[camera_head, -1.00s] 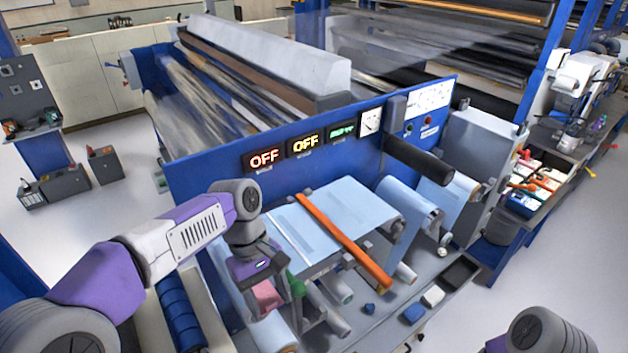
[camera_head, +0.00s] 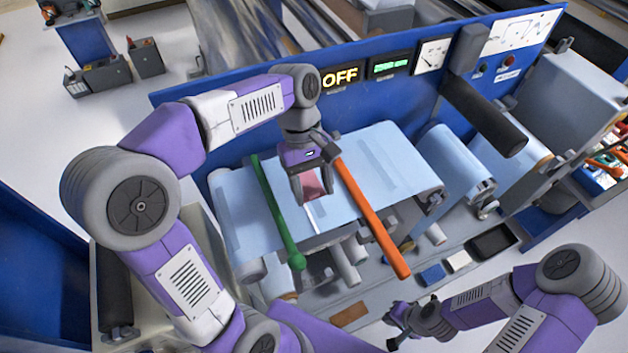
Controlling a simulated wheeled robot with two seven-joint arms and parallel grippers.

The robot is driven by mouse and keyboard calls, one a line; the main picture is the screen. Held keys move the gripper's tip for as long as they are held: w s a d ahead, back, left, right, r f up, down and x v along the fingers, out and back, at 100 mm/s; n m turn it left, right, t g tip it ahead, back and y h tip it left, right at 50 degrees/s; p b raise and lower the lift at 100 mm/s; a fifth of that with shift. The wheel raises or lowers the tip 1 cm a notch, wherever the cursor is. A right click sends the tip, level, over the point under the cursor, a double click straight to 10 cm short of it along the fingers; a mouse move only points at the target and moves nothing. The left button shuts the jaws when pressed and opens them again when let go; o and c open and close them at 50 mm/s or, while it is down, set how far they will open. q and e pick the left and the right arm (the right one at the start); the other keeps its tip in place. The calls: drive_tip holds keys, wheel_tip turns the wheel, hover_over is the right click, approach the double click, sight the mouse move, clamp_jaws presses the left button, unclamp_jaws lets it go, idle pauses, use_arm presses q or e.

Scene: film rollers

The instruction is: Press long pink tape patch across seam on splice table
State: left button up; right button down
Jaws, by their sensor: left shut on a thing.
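The splice table (camera_head: 375,150) carries light blue film in the middle of the machine. A pale seam strip (camera_head: 313,222) shows on it, between a green bar (camera_head: 272,205) on the left and an orange bar (camera_head: 372,215) on the right. My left gripper (camera_head: 312,198) points down over the film between the bars, shut on the pink tape patch (camera_head: 311,184). The patch hangs between the fingers above or at the seam; I cannot tell if it touches the film. My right gripper (camera_head: 398,330) is low at the front, away from the table; its jaws are too small to read.
A blue panel with displays (camera_head: 340,77) stands behind the table, and a dark roller (camera_head: 483,115) juts from it. Film rollers (camera_head: 458,165) are at the right. A black tray (camera_head: 493,241) and small blue and white blocks lie on the front ledge.

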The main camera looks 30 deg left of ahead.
sight(313, 198)
use_arm(q)
wheel_tip(313, 198, down, 4)
drive_tip(key=b, duration=0.3)
drive_tip(key=shift+w+f+b, duration=0.15)
drive_tip(key=shift+f+b, duration=0.55)
drive_tip(key=shift+f, duration=0.6)
drive_tip(key=shift+d+p, duration=0.1)
drive_tip(key=shift+p, duration=0.25)
drive_tip(key=shift+f, duration=0.25)
idle(0.9)
drive_tip(key=o, duration=1.1)
drive_tip(key=shift+o, duration=0.3)
